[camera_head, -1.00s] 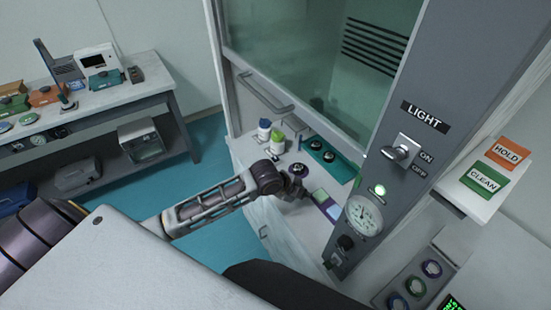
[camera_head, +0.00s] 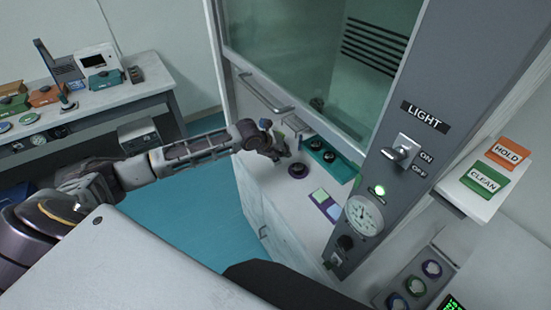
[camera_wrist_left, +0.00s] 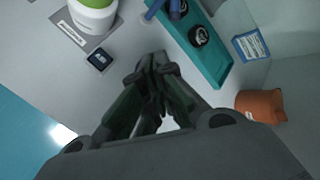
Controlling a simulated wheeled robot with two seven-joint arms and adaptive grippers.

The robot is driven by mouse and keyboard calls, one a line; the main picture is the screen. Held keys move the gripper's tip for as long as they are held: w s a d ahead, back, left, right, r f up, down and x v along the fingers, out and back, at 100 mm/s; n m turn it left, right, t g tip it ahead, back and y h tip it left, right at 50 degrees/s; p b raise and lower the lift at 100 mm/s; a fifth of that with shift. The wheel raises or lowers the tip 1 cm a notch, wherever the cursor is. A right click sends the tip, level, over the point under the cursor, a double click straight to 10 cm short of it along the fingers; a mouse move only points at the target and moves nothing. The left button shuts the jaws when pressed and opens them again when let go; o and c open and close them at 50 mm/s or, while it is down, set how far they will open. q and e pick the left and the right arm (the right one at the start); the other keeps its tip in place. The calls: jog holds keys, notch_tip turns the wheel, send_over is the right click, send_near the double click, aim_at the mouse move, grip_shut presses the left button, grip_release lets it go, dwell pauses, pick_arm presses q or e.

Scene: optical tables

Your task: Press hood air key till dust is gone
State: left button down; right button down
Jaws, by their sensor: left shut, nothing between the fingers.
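The fume hood (camera_head: 300,45) stands at center right, its glass sash above a white counter (camera_head: 285,200). On its post are a LIGHT switch (camera_head: 402,151), a lit green lamp (camera_head: 377,190), a round gauge (camera_head: 363,215) and a black knob (camera_head: 345,243). I cannot tell which control is the air key, and I make out no dust. My left gripper (camera_head: 284,154) is shut and empty above the counter, left of the teal tray (camera_head: 329,157). In the left wrist view its closed fingertips (camera_wrist_left: 158,62) point toward the counter. My right gripper is out of view.
The teal tray holds black round pieces; green and purple plates (camera_head: 325,204) lie in front. The wrist view shows a green-capped white bottle (camera_wrist_left: 92,14) and an orange object (camera_wrist_left: 261,106). HOLD (camera_head: 507,151) and CLEAN (camera_head: 483,179) blocks sit on a right shelf.

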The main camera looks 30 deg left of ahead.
pick_arm(q)
jog(key=w+a+r+m, duration=0.2)
jog(key=w+a+r, duration=0.1)
jog(key=a, duration=0.3)
jog(key=shift+w+a+r+t, duration=0.2)
jog(key=shift+w+a+t, duration=0.15)
jog(key=shift+w+t, duration=0.05)
jog(key=shift+f, duration=0.2)
jog(key=shift+f+b, duration=2.9)
jog(key=shift+b, duration=0.5)
jog(key=shift+f+b, duration=0.4)
jog(key=shift+f, duration=0.9)
jog(key=shift+f, duration=0.35)
